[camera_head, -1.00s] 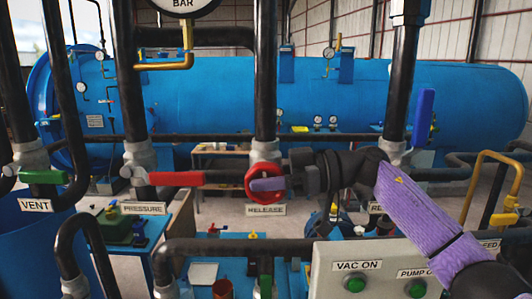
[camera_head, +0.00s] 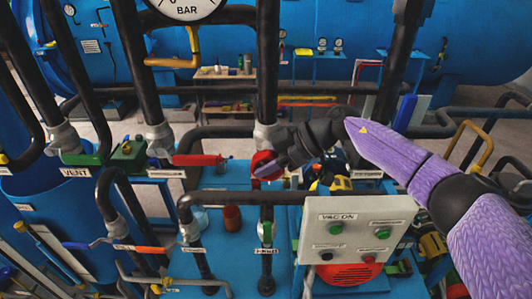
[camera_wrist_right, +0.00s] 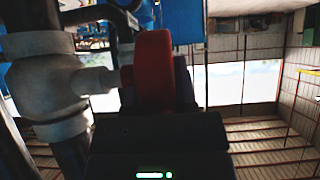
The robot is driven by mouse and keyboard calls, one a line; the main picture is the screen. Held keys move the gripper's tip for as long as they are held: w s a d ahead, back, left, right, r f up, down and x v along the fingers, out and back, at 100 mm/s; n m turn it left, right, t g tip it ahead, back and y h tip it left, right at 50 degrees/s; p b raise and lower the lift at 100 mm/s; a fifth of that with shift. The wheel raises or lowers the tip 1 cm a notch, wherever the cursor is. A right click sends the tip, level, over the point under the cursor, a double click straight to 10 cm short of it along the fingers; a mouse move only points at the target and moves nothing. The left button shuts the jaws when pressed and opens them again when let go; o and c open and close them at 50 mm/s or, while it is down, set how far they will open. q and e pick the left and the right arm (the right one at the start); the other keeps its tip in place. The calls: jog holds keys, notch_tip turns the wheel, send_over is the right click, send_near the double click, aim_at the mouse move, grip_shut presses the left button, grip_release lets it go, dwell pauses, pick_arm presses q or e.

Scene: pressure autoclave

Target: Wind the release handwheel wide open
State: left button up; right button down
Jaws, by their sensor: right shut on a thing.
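The red release handwheel (camera_head: 261,161) sits on the pipe fitting at the middle of the head view, partly covered by my right gripper. My right gripper (camera_head: 267,168) reaches it from the right and is shut on its rim. In the right wrist view the red wheel (camera_wrist_right: 153,70) stands edge-on between the jaws (camera_wrist_right: 160,110), beside a pale valve body (camera_wrist_right: 45,75). The wheel's far side and the exact finger contact are hidden. My left gripper is not in view.
A grey panel (camera_head: 385,211) with VAC ON and other buttons stands below my right arm. A red lever (camera_head: 197,160) lies left of the wheel. Black pipes (camera_head: 132,75) stand close by, and a gauge (camera_head: 185,8) is above. A yellow rail (camera_head: 470,142) is at the right.

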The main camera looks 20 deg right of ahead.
jog(key=shift+c, duration=2)
grip_release()
jog(key=b+v, duration=0.2)
jog(key=v, duration=0.5)
jog(key=shift+d, duration=0.2)
jog(key=shift+r, duration=0.1)
